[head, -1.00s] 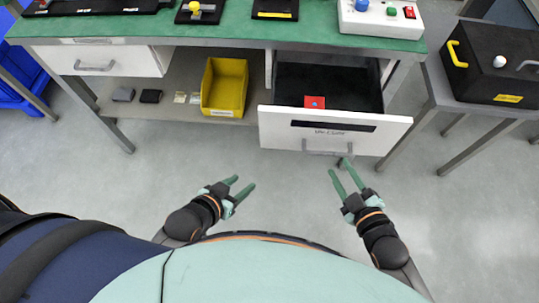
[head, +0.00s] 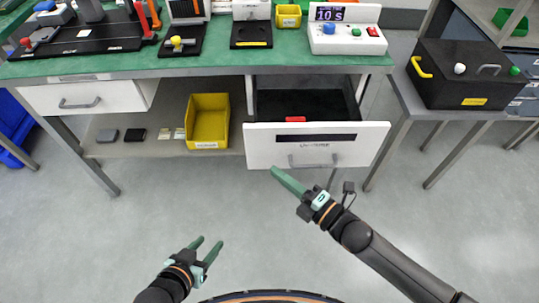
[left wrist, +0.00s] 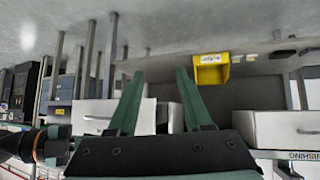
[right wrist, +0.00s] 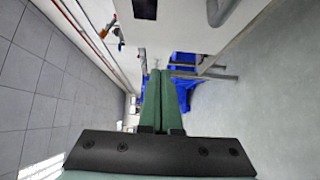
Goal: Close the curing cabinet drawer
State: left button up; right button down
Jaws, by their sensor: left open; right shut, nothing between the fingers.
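The curing cabinet drawer (head: 265,153) is pulled out below the right part of the bench. Its white front has a dark strip and a grey bar handle (head: 313,160), and a red item (head: 295,119) lies inside. My right gripper (head: 275,171) is shut and empty, its fingertips just in front of the drawer's lower left part; I cannot tell whether they touch it. The right wrist view shows its closed fingers (right wrist: 155,75) beside a white panel. My left gripper (head: 209,241) is open and empty, lower and away from the drawer, which also shows in the left wrist view (left wrist: 112,108).
A closed-looking white drawer (head: 60,92) is at the left. A yellow bin (head: 208,122) and small flat items stand on the lower shelf (head: 165,148). A side table with a black box (head: 468,75) stands at the right. Floor in front is clear.

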aim_at(258, 146)
jog(key=w, duration=0.2)
jog(key=w+a, duration=0.1)
jog(key=w+a+b, duration=0.1)
jog(key=w, duration=0.1)
jog(key=shift+w+a, duration=0.15)
jog(key=shift+w, duration=0.15)
pick_arm(q)
jog(key=shift+w+a+r+t, duration=0.2)
jog(key=shift+w+r+t, duration=0.6)
jog(key=shift+w+r, duration=0.05)
pick_arm(e)
jog(key=shift+w, duration=0.35)
